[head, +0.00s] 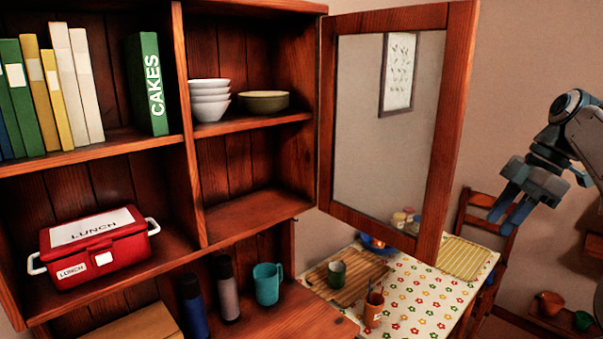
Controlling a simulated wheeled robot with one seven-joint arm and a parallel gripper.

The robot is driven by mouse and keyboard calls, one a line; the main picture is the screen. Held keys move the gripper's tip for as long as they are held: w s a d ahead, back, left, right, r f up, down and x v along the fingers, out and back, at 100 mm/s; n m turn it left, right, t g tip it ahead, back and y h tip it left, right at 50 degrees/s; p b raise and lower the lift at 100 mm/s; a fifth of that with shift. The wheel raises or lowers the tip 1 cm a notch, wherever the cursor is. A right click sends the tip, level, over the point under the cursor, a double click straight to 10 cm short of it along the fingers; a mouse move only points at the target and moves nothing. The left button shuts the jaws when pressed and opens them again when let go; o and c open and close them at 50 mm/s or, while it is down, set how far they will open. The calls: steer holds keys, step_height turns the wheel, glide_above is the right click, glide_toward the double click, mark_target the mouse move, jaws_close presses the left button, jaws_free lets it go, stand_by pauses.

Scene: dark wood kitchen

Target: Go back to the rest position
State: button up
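My gripper (508,212) is at the right of the head view, raised in the air to the right of the open glass cabinet door (455,120). Its two blue fingers point down and to the left. The fingers look apart with nothing between them. My arm enters from the right edge, and its lower part is mostly out of view.
The dark wood cabinet (187,150) fills the left, with books, bowls (210,100) and a red lunch box (97,245). Its glass door stands open toward me. A table (425,300) with a flowered cloth and a chair (478,215) stand behind, below my gripper.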

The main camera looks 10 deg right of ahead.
steer(key=s+a+f+m+t+h+b, duration=0.15)
steer(key=a+f+m, duration=0.3)
steer(key=a, duration=0.75)
steer(key=s+a+f+m+t+b, duration=0.15)
steer(key=a+f+m, duration=0.3)
steer(key=a, duration=0.75)
steer(key=s+a+f+m+h+b, duration=0.1)
steer(key=s+a+f+m, duration=0.1)
steer(key=a+f, duration=0.3)
steer(key=s+a+f+m+h+b, duration=0.1)
steer(key=s+a+f+m+h, duration=0.1)
steer(key=f, duration=0.8)
steer(key=s+a+m, duration=0.1)
steer(key=a, duration=0.1)
steer(key=shift+a+f+g+b, duration=0.35)
steer(key=shift+a+g+b, duration=0.05)
